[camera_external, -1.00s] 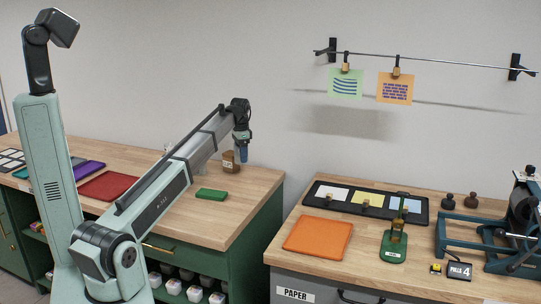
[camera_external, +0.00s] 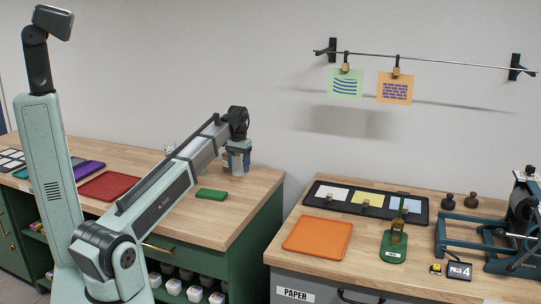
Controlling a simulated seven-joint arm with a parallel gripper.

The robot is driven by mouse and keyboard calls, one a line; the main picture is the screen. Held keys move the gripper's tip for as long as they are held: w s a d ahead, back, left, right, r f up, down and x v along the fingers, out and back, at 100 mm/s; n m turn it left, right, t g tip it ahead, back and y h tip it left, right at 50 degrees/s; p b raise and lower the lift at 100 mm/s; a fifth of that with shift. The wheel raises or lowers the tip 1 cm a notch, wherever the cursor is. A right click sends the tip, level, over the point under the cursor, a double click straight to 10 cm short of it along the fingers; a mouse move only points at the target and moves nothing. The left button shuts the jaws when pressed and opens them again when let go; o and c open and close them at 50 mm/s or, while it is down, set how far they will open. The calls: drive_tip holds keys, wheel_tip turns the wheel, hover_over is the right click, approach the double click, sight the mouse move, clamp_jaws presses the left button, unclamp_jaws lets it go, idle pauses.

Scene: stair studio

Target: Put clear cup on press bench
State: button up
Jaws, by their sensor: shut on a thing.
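My gripper (camera_external: 237,163) is at the right end of the left wooden bench (camera_external: 240,208), near the wall. It is shut on a small pale, see-through thing that looks like the clear cup; the fingers hide much of it. A brown jar (camera_external: 227,164) stands just behind and beside the fingers, partly hidden. The press bench (camera_external: 420,279) is the separate wooden-topped bench at right, with a blue-green press (camera_external: 515,225) at its right end.
A gap separates the benches. The press bench holds an orange tray (camera_external: 318,237), a black tray of cards (camera_external: 413,213), a green stamp stand (camera_external: 394,247), dark knobs (camera_external: 471,201) and a counter (camera_external: 459,270). A green block (camera_external: 211,194) lies near my gripper. Cards hang from a rail (camera_external: 430,61).

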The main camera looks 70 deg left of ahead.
drive_tip(key=w+d+m, duration=0.1)
drive_tip(key=d+m, duration=0.1)
drive_tip(key=d, duration=1.2)
drive_tip(key=w+d+f+m, duration=0.1)
drive_tip(key=w+d+m, duration=0.1)
drive_tip(key=d, duration=1.3)
drive_tip(key=w+d+m, duration=0.2)
drive_tip(key=d+m, duration=0.1)
drive_tip(key=d, duration=1.2)
drive_tip(key=shift+w+d+f+m, duration=0.15)
drive_tip(key=shift+w+d+m, duration=0.05)
drive_tip(key=shift+w+m, duration=0.1)
drive_tip(key=shift+a, duration=0.15)
